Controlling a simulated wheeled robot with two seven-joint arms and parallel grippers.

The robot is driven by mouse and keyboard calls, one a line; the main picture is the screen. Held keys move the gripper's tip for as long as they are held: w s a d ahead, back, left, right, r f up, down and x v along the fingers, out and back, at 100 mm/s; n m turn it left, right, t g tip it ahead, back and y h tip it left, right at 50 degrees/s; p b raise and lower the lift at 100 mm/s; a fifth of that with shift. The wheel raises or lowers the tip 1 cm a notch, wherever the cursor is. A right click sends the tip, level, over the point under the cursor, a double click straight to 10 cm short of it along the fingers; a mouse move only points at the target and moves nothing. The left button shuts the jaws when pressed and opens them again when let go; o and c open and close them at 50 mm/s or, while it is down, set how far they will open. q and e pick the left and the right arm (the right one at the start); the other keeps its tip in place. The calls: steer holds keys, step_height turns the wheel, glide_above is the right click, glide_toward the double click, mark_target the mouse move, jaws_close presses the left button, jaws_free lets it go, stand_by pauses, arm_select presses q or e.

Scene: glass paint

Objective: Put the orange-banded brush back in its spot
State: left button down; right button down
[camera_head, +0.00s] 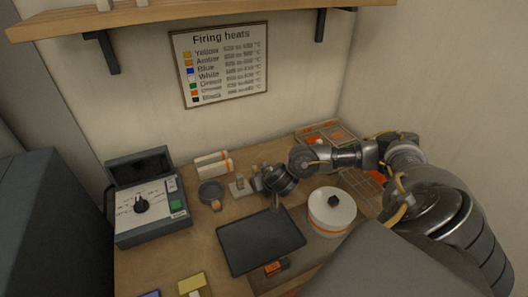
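My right arm reaches in from the right, and its gripper (240,186) is over the back middle of the table, just right of a grey round bowl (210,192). The fingers are small and partly merge with pale things below, so I cannot tell if they are open or shut. White bars with orange stripes (212,164) lie behind the bowl. A small orange piece (216,205) shows at the bowl's front edge. I cannot clearly make out the orange-banded brush or its spot. My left gripper is not in view.
A dark flat plate (260,242) lies in front of the gripper. A white round pot with an orange band (331,212) stands to its right under my forearm. A control box with a knob (150,208) is at left. A sign (220,65) and shelf (200,12) are on the wall.

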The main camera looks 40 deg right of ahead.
steer(key=shift+f, duration=0.25)
steer(key=c, duration=1.2)
jaws_free()
steer(key=p+v, duration=0.6)
steer(key=v, duration=0.4)
steer(key=shift+s+r+p, duration=0.25)
steer(key=shift+r+p, duration=0.05)
steer(key=shift+p, duration=0.1)
steer(key=shift+a, duration=0.15)
